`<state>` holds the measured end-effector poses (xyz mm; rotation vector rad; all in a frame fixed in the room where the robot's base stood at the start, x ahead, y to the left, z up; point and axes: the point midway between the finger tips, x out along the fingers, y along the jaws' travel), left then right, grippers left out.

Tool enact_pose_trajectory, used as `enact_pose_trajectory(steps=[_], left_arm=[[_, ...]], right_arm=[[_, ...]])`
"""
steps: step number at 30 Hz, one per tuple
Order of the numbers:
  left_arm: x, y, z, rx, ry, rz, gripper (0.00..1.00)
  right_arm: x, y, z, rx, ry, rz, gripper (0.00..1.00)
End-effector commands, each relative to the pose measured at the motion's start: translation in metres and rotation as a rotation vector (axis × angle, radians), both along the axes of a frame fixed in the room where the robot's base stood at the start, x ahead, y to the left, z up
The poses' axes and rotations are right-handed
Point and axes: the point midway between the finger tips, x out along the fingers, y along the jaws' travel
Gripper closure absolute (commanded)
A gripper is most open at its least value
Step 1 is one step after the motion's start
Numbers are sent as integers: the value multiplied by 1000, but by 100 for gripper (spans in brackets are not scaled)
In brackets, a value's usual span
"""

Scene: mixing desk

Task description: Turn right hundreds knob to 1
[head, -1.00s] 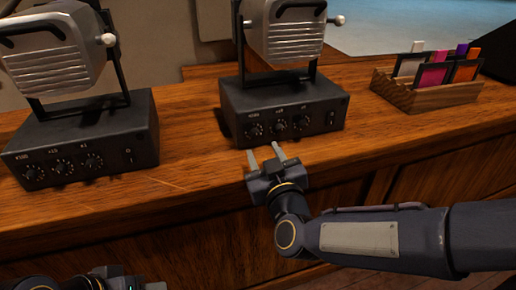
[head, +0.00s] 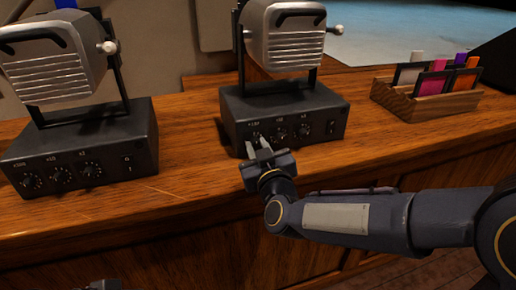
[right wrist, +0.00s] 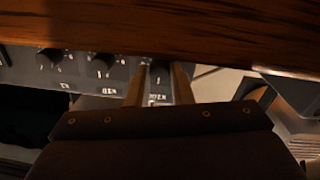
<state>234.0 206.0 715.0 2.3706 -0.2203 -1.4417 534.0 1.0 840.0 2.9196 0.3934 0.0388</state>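The right control box (head: 300,112) stands on the wooden desk, with its three dials in a row on the front face. Its hundreds knob (head: 257,137) is the leftmost and is partly hidden by my right gripper (head: 256,145). In the right wrist view the box face appears upside down. There, the right gripper's fingers (right wrist: 158,80) lie on both sides of the hundreds knob (right wrist: 159,72), which fills the narrow gap between them. The knob's pointer cannot be read. Only a dark sliver of my left arm shows at the bottom left; its fingers are out of frame.
A tens knob (head: 281,133) and a ones knob (head: 303,130) sit close to the right of the gripper, then a switch (head: 331,127). A similar box (head: 85,142) stands at left. A wooden card rack (head: 428,103) stands at right. The desk between the boxes is clear.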

Motion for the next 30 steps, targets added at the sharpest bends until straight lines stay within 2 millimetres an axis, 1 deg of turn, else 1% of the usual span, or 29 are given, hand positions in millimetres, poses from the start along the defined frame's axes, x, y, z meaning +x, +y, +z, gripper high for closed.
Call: enact_pose_trajectory(steps=[7,11,30], left_arm=[[0,0,-1,0,0,0,64],[0,0,-3,0,0,0,64],[0,0,-21,0,0,0,64]], right_arm=[[0,0,0,9,2,0,100],[0,0,-1,43,14,0,100],[0,-1,-1,417,136,-1,100]])
